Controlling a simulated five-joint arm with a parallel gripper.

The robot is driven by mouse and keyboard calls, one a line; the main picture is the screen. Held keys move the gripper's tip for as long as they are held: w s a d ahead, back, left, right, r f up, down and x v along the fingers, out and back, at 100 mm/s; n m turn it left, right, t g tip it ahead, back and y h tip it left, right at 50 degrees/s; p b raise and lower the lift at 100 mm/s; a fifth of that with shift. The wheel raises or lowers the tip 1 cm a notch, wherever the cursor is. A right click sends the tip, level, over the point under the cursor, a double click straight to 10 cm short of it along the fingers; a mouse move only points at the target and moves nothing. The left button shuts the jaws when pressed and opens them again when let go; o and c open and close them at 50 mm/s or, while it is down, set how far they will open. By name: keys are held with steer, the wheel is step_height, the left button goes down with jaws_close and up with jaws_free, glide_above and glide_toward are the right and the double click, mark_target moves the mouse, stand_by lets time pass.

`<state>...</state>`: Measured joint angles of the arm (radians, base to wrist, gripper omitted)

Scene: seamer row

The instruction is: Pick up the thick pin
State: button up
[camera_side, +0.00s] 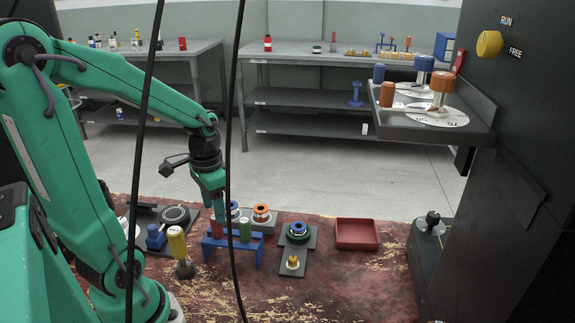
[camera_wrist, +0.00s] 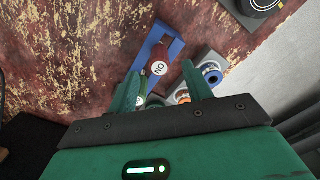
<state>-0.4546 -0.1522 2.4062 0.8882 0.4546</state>
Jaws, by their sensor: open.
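A blue rack (camera_side: 216,247) stands on the worn red bench and holds two upright handled pins. The red-handled pin (camera_side: 217,229) is at its left and the green-handled pin (camera_side: 245,230) at its right. In the wrist view the red-handled pin (camera_wrist: 158,62) has a white lettered end, and the green one (camera_wrist: 141,101) is partly hidden by my left finger. I cannot tell which pin is thicker. My gripper (camera_side: 216,207) is just above the red-handled pin. In the wrist view my gripper (camera_wrist: 162,88) is open, with nothing held between its fingers.
Rings in blue (camera_side: 235,211) and orange (camera_side: 261,212) stand behind the rack. A dark plate (camera_side: 293,258) with a blue-green ring stack is to its right, then a red tray (camera_side: 357,234). A yellow-handled tool (camera_side: 177,243) stands at the left. Black cables hang across the view.

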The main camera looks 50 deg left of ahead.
mark_target(217, 232)
steer(key=shift+f, duration=2.1)
steer(key=shift+c, duration=0.2)
steer(key=c, duration=1)
